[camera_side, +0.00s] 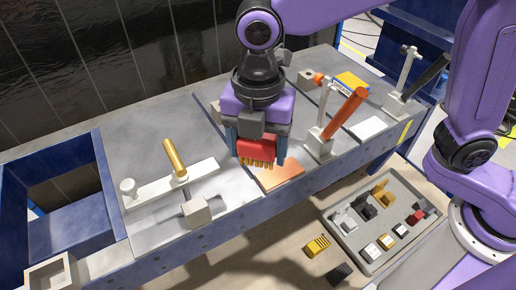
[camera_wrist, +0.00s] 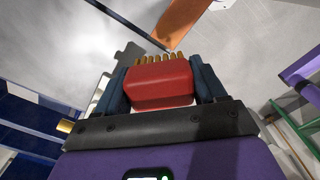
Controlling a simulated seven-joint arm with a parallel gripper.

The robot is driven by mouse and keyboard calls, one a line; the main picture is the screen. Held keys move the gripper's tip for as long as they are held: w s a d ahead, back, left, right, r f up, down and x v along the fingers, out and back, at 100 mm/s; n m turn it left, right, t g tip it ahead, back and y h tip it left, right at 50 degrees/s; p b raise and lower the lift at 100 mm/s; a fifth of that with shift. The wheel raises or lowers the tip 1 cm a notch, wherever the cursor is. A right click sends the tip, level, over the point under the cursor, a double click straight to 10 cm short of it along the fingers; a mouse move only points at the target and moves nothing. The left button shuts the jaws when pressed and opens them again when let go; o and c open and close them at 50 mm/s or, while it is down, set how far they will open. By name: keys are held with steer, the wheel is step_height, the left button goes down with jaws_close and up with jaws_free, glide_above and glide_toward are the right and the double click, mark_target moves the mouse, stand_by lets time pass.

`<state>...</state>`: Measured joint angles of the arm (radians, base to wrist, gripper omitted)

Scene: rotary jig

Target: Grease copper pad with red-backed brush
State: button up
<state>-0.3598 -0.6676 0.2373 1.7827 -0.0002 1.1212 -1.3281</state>
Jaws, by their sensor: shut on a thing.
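The red-backed brush (camera_side: 258,150) has a red block body and yellow-brown bristles. My gripper (camera_side: 257,148) is shut on it, with a blue finger on each side, and the bristles point down. In the wrist view the brush (camera_wrist: 160,82) sits between the two blue fingers, bristles at the far end. The copper pad (camera_side: 281,177) lies flat on the bench, just below and to the right of the bristles in the side view. It also shows in the wrist view (camera_wrist: 172,20), beyond the bristles. Whether the bristles touch it I cannot tell.
A clamp with an orange handle (camera_side: 344,114) stands right of my gripper. A white bar with a brass handle (camera_side: 174,158) lies to the left. A grey tray (camera_side: 345,243) of small blocks stands in front, lower than the bench. A blue open frame (camera_side: 95,190) is far left.

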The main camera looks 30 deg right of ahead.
steer(key=shift+r, duration=1.5)
steer(key=w+d+f+m, duration=0.2)
steer(key=w+d+m, duration=1)
steer(key=d, duration=0.4)
steer(key=d+m, duration=0.4)
steer(key=d, duration=0.2)
steer(key=w+d+f+m, duration=0.1)
steer(key=d+m, duration=0.2)
steer(key=d, duration=0.3)
steer(key=d+m, duration=0.4)
steer(key=d, duration=0.2)
steer(key=shift+w+d+f+m, duration=0.25)
steer(key=shift+d+f+m, duration=0.05)
